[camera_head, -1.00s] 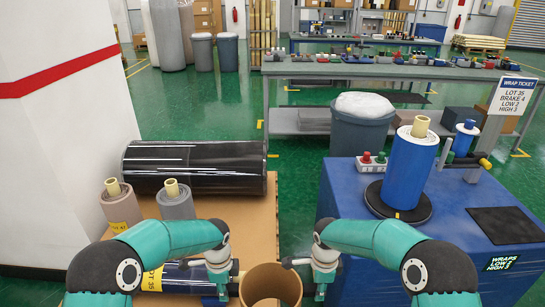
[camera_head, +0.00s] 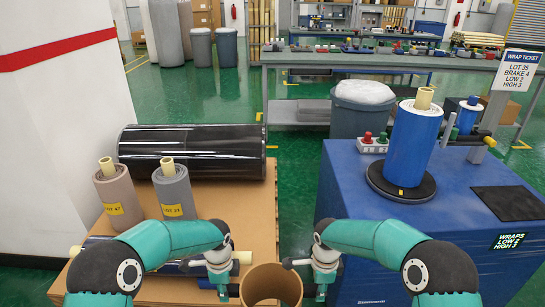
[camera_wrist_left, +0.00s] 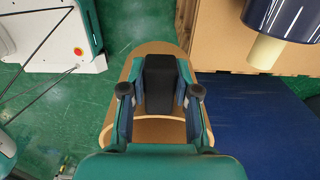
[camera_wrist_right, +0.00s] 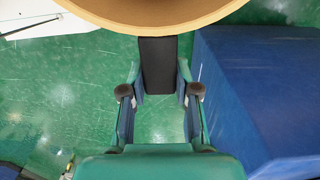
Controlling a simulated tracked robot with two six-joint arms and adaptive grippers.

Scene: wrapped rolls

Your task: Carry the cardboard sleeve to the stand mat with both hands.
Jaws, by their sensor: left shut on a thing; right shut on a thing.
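The cardboard sleeve (camera_head: 271,283) is a brown open-ended tube at the bottom centre of the head view, between my two grippers. My left gripper (camera_head: 226,272) is shut on its left side and my right gripper (camera_head: 318,272) on its right side. The sleeve's rim also shows in the left wrist view (camera_wrist_left: 162,128) and across the top of the right wrist view (camera_wrist_right: 150,17). Its lower end is hidden. A black square mat (camera_head: 507,203), apparently the stand mat, lies bare on the right of the blue cabinet top (camera_head: 450,185).
A tall blue roll (camera_head: 414,140) stands on a black turntable (camera_head: 386,182) left of the mat. A button box (camera_head: 372,146) is behind it. A brown pallet (camera_head: 235,205) at left bears a large black roll (camera_head: 190,155) and smaller rolls (camera_head: 118,190). Green floor separates pallet and cabinet.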

